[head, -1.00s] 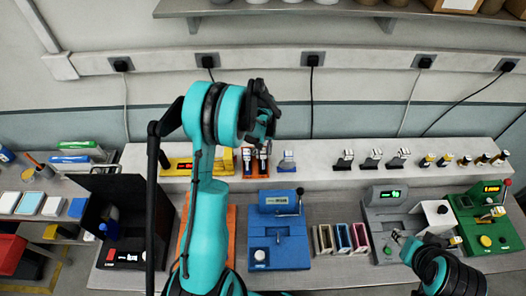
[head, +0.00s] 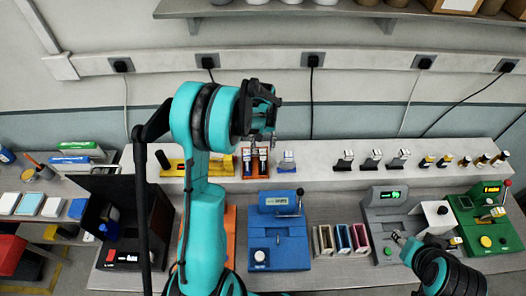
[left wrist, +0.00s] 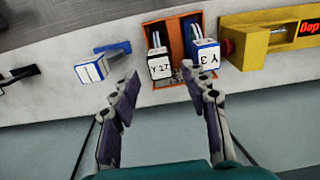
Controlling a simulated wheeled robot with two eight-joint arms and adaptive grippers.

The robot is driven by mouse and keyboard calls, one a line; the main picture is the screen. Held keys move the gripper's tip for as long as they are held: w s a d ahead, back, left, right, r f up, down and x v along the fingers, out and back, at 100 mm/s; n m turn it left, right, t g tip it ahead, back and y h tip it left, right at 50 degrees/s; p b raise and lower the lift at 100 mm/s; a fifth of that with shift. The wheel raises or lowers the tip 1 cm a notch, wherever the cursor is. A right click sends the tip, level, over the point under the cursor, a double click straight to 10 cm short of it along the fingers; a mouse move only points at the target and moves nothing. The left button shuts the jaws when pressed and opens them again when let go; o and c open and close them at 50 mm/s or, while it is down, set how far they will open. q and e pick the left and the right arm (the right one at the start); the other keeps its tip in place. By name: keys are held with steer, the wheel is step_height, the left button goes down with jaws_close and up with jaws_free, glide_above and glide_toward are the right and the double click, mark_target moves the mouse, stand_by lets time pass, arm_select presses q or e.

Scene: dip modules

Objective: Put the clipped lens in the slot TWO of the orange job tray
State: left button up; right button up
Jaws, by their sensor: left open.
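My left gripper (head: 260,140) is open and empty above the ledge. In the left wrist view its fingers (left wrist: 165,97) are spread just short of an orange tray (left wrist: 180,22). Two upright pieces stand in that tray: one with a black-and-white block marked "Y 27" (left wrist: 159,66), one with a blue-and-white block marked "Y 3" (left wrist: 206,54). The orange tray also shows in the head view (head: 246,174). A lone blue-and-white piece (head: 287,162) stands beside it. I cannot tell which piece is the clipped lens, nor read a slot TWO. My right gripper (head: 399,238) is near the grey machine.
A yellow device (left wrist: 265,45) adjoins the orange tray. Several black-and-white pieces (head: 372,158) stand along the ledge to the right. A blue machine (head: 279,235) stands on the bench below. An orange panel (head: 230,235) is partly hidden by my left arm.

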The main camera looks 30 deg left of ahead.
arm_select(q)
step_height(320, 180, up, 7)
steer(key=s+d+r+m+t, duration=0.3)
steer(key=s+d+r, duration=0.6)
steer(key=d+r, duration=0.1)
steer(key=s+d+f+m+t, duration=0.1)
steer(key=s+d+m+t, duration=0.2)
steer(key=s, duration=0.7)
steer(key=shift+d+m+t, duration=0.3)
steer(key=shift+d+t, duration=0.3)
steer(key=shift+d, duration=0.65)
steer(key=shift+s+f, duration=0.1)
